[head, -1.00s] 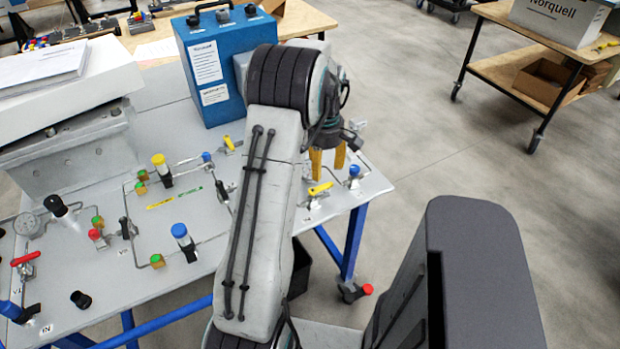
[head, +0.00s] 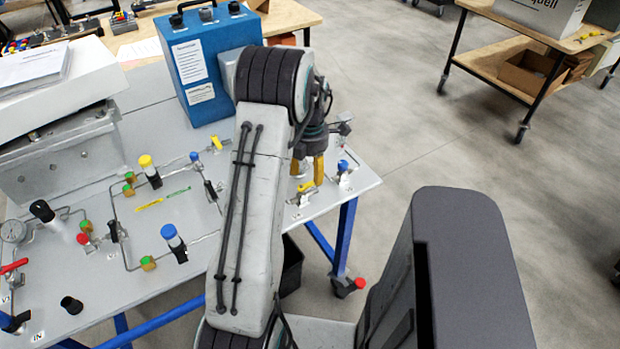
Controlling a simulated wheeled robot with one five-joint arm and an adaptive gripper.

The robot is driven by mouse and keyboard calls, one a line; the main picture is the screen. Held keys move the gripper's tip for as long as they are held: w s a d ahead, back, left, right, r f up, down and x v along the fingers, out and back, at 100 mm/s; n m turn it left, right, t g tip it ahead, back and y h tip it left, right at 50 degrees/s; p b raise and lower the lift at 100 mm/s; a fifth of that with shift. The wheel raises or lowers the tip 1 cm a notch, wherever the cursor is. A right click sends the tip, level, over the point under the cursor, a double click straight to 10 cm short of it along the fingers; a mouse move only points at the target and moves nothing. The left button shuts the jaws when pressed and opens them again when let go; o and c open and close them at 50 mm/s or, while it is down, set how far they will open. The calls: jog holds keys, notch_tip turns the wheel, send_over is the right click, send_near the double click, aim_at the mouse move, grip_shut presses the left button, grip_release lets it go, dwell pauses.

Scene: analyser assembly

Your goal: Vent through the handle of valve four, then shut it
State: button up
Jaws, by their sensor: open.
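My gripper (head: 307,178) has yellow fingers and points down near the bench's right edge. Its fingers are apart, with nothing seen between them. A small valve with a yellow handle (head: 305,187) sits right at the fingertips; I cannot tell whether they touch it. Part of this valve is hidden by my gripper and arm. A second yellow-handled valve (head: 216,142) stands farther back, left of my arm. A red-handled valve (head: 13,266) is at the far left. The valve number labels are too small to read, so I cannot tell which is valve four.
A blue analyser box (head: 205,65) stands behind my arm. A blue-capped fitting (head: 343,166) is just right of my gripper. Pipes, a gauge (head: 14,230) and capped fittings cover the grey bench top (head: 95,300). Open floor lies to the right, with a wheeled cart (head: 480,62) beyond.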

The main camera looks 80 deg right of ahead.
aim_at(310, 182)
jog(key=shift+f, duration=1.8)
jog(key=shift+o, duration=0.3)
grip_shut()
